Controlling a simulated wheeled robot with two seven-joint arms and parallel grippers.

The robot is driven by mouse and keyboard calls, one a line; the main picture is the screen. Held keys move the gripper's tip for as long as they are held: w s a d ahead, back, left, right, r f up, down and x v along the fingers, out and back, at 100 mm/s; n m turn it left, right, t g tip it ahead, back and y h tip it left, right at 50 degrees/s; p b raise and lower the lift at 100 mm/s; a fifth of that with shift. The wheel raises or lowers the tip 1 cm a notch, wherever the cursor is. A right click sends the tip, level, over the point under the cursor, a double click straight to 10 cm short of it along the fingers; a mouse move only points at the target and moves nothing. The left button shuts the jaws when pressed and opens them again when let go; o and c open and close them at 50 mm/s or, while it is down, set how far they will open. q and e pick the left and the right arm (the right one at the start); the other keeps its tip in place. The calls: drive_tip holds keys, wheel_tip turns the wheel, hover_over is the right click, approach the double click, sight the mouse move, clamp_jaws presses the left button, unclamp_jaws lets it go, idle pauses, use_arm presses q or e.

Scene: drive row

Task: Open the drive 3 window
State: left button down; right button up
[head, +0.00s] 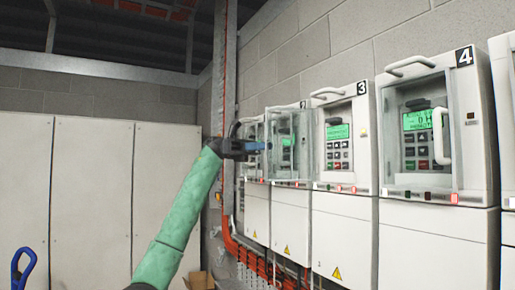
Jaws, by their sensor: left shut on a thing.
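Drive 3 (341,140) is a white wall cabinet with a "3" label, green display and keypad. Its clear window (291,150) stands swung out to the left, in front of the drive beside it, so the drive 3 panel shows uncovered. My left gripper (262,146) is at the free left edge of this window, shut on its handle. The handle itself is mostly hidden by the fingers. My right gripper is not in view.
Drive 4 (478,150) stands to the right with its window (418,130) closed and a white handle (442,136) on it. White lower cabinets (342,235) run below the drives. Tall pale cabinets (90,190) stand at the left. A blue handle (22,268) shows at bottom left.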

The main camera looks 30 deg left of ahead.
use_arm(q)
drive_tip(key=shift+w+d+f, duration=0.1)
drive_tip(key=shift+d+f, duration=0.05)
drive_tip(key=shift+d, duration=0.2)
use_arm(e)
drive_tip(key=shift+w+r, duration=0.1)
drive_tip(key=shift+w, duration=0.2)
use_arm(q)
drive_tip(key=c, duration=1.7)
unclamp_jaws()
drive_tip(key=shift+d, duration=0.1)
drive_tip(key=shift+o, duration=1)
drive_tip(key=shift+w+d, duration=0.3)
drive_tip(key=shift+d, duration=0.15)
drive_tip(key=a+b, duration=0.2)
drive_tip(key=a, duration=0.6)
drive_tip(key=shift+w+a, duration=0.2)
drive_tip(key=shift+a, duration=0.1)
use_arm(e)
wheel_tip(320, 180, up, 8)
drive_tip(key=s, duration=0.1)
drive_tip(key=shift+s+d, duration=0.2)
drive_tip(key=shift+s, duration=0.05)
